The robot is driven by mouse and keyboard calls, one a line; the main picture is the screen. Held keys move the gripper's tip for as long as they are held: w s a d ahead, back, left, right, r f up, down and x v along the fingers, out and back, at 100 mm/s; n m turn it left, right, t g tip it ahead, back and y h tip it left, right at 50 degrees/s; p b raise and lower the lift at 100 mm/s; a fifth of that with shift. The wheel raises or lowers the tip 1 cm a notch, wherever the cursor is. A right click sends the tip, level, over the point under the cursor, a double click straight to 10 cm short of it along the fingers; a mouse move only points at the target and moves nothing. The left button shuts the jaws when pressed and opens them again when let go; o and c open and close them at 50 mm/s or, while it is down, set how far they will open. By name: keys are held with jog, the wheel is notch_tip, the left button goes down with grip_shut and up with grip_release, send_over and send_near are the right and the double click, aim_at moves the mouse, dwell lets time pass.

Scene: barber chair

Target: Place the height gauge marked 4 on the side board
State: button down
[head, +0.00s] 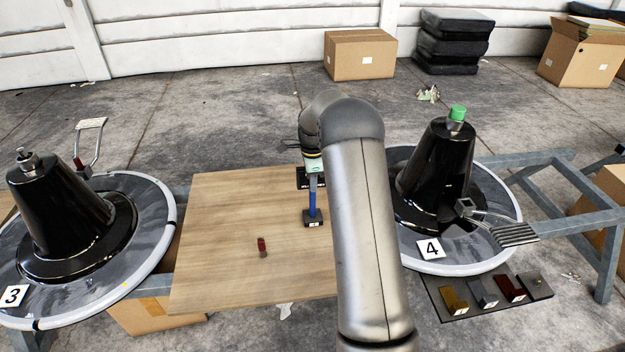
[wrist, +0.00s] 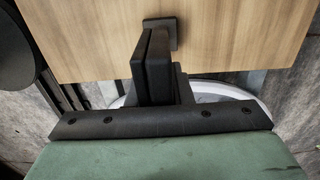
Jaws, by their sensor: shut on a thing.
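A blue upright gauge with a dark square base (head: 313,216) is at the right part of the wooden board (head: 215,220); I cannot read a number on it. My gripper (head: 314,176) is shut on its upper part, pointing down. In the wrist view the black fingers (wrist: 152,65) are together and hide most of the gauge, with its dark base (wrist: 162,30) showing beyond them over the wood. I cannot tell whether the base touches the board. A dark board (head: 440,300) at lower right carries several coloured blocks.
A black chair base with a card marked 4 (head: 431,249) stands right of the wooden board, one marked 3 (head: 14,295) left. A small dark red piece (head: 262,246) lies on the wood. A grey metal frame (head: 605,255) is at right. The wood's left part is clear.

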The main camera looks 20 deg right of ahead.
jog(key=c, duration=1.3)
grip_release()
jog(key=shift+f, duration=0.1)
notch_tip(320, 180, up, 12)
jog(key=p, duration=0.3)
jog(key=s+a+r+n, duration=0.3)
jog(key=s+a+n, duration=0.25)
jog(key=s, duration=0.25)
jog(key=s+a+r+n, duration=0.3)
jog(key=s+a+n, duration=0.1)
jog(key=s+a, duration=0.25)
jog(key=s+a+f+n, duration=0.2)
jog(key=s+n, duration=0.4)
jog(key=s, duration=0.6)
jog(key=s+a+f+n, duration=0.1)
jog(key=s+a+n, duration=0.3)
jog(key=s, duration=0.8)
jog(key=shift+f+n+g, duration=0.3)
jog(key=shift+f+n, duration=0.05)
jog(key=shift+n, duration=0.7)
